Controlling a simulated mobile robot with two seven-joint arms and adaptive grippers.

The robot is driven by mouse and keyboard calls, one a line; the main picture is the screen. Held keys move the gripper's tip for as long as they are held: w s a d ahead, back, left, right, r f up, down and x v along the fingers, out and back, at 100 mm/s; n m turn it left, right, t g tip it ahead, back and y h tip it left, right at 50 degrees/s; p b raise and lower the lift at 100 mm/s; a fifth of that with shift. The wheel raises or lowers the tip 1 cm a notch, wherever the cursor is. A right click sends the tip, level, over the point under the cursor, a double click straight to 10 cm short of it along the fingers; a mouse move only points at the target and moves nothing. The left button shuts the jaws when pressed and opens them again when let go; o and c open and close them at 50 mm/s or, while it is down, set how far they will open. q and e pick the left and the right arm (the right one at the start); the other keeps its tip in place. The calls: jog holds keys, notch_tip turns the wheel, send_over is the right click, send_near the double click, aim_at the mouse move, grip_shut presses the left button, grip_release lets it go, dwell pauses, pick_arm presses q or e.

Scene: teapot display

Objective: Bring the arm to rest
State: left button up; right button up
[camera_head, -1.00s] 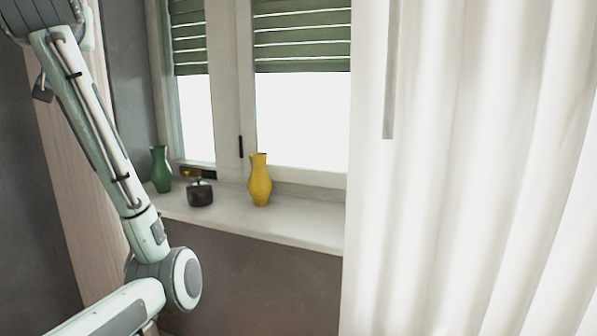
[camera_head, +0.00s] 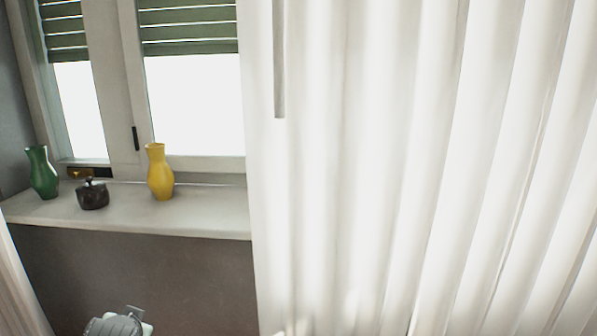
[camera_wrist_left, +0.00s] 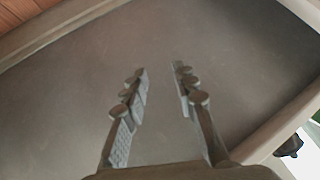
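A small dark lidded pot (camera_head: 92,196) stands upright on the window sill (camera_head: 205,218) in the head view, between a green vase and a yellow vase. My left gripper (camera_wrist_left: 160,85) shows in the left wrist view. Its two fingers are apart with nothing between them, in front of a plain grey surface. A dark rounded thing (camera_wrist_left: 290,147), perhaps the pot, is partly in view at that picture's lower right. In the head view only a small grey part of my arm shows at the bottom left. My right gripper is in neither view.
The green vase (camera_head: 42,172) stands left on the sill and the yellow vase (camera_head: 159,172) right. A small brown and dark thing (camera_head: 82,173) lies behind the pot. A white curtain (camera_head: 400,170) fills the right side. The sill's front strip is clear.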

pick_arm(q)
jog(key=s+d+f+g+h, duration=0.1)
jog(key=s+d+f, duration=0.4)
jog(key=s+f, duration=0.7)
jog(key=s+d+f+g+h, duration=0.2)
jog(key=s+d+f+g, duration=0.2)
jog(key=s+f, duration=0.9)
jog(key=shift+s+d+m, duration=0.25)
jog(key=shift+d+m, duration=0.05)
jog(key=shift+d, duration=0.2)
